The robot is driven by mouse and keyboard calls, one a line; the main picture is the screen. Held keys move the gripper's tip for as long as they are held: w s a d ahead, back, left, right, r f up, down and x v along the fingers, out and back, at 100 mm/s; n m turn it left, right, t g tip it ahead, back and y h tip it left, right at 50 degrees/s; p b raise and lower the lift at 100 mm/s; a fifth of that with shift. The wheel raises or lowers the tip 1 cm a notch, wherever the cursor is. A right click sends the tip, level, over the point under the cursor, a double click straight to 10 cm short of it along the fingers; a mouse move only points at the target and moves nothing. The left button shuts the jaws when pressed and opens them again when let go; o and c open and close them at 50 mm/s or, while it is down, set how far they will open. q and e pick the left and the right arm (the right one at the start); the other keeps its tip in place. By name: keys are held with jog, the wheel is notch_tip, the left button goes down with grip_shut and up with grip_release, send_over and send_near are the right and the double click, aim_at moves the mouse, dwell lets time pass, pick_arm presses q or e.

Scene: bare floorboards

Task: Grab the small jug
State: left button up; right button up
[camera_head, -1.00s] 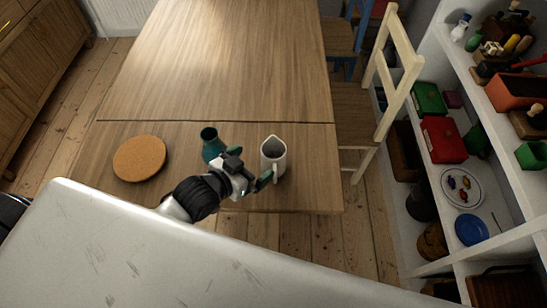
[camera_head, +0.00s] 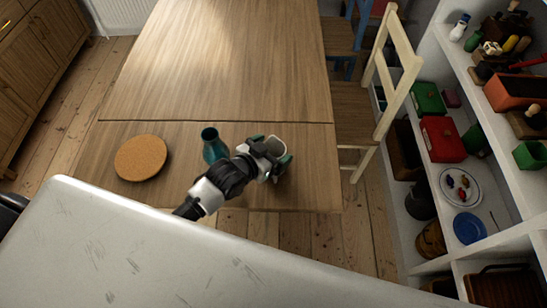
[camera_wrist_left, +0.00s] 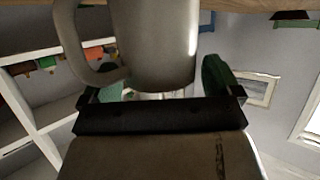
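The small jug (camera_head: 277,145) is a pale grey-white jug on the wooden table, near its front edge. My left gripper (camera_head: 271,150) is at the jug, with a green-tipped finger to either side and its body hiding the jug's lower part in the head view. In the left wrist view, which is upside down, the jug (camera_wrist_left: 155,45) stands between the spread fingers of the left gripper (camera_wrist_left: 160,82), with its handle on the left. The fingers look open around it; firm contact does not show. My right gripper is not in view.
A teal vase (camera_head: 213,147) stands just left of the jug, close to my left arm. A round cork mat (camera_head: 140,158) lies further left on the table (camera_head: 220,70). A cream chair (camera_head: 385,80) stands at the right, before a white shelf (camera_head: 500,150) of objects.

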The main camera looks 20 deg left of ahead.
pick_arm(q)
jog(key=c, duration=1.2)
